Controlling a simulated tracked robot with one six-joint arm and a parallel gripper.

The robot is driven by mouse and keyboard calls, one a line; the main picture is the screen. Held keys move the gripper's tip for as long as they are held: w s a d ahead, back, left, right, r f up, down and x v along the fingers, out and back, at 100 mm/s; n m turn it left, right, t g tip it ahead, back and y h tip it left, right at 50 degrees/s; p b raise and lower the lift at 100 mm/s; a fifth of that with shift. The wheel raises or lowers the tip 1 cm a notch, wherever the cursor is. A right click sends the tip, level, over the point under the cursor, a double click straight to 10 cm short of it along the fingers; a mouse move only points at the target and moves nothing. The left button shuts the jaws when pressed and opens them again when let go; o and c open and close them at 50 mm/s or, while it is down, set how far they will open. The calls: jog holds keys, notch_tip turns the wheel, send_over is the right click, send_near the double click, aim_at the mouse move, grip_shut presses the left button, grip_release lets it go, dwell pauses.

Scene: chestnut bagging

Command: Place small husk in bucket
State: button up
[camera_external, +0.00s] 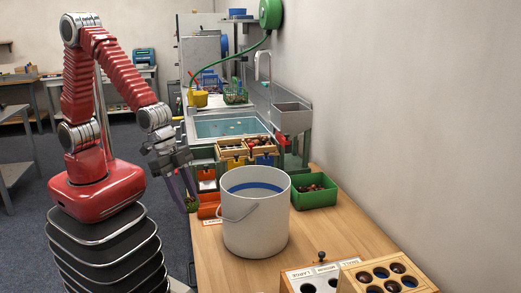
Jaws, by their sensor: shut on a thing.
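A small greenish husk (192,205) shows at the tips of my gripper (188,198). My gripper points down and is shut on it, left of the bucket and in front of an orange bin. The white bucket (255,228) stands upright on the wooden table, with its wire handle hanging down the front. Its open top shows a blue band or surface inside. The husk is outside the bucket, below the height of its rim and apart from it. The husk is small here, and its exact height above the table is hard to tell.
The orange bin (207,211) sits left of the bucket. A green bin (315,194) of chestnuts stands behind it on the right. Wooden trays (246,148) and a sink (236,126) lie behind. Sorting boxes with holes (312,276) stand at the front right. The table's right side (340,235) is clear.

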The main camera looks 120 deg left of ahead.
jog(key=d+f, duration=0.2)
jog(key=d, duration=0.3)
jog(key=w+a+f+n, duration=0.1)
jog(key=w+f, duration=0.2)
jog(key=w, duration=0.3)
jog(key=w+a+f+n, duration=0.1)
jog(key=w+f, duration=0.1)
jog(key=w, duration=0.5)
jog(key=w+a+f+n+y, duration=0.1)
jog(key=w+f, duration=0.2)
jog(key=w, duration=0.3)
jog(key=shift+w+f, duration=0.35)
jog(key=w+a+n, duration=0.1)
jog(key=w, duration=0.2)
jog(key=w+a+n+y, duration=0.1)
jog(key=w+a, duration=0.1)
jog(key=w, duration=0.1)
jog(key=w+a+n, duration=0.1)
jog(key=w+n, duration=0.1)
jog(key=w, duration=0.1)
jog(key=shift+a+g+y, duration=0.25)
jog(key=shift+g+y, duration=0.05)
jog(key=shift+g, duration=0.1)
jog(key=a+r+n, duration=0.1)
jog(key=a+r+n+g, duration=0.1)
jog(key=r+n, duration=0.1)
jog(key=a+r+n+y, duration=0.1)
jog(key=r+n, duration=0.1)
jog(key=shift+w+r, duration=0.1)
jog(key=shift+w, duration=0.25)
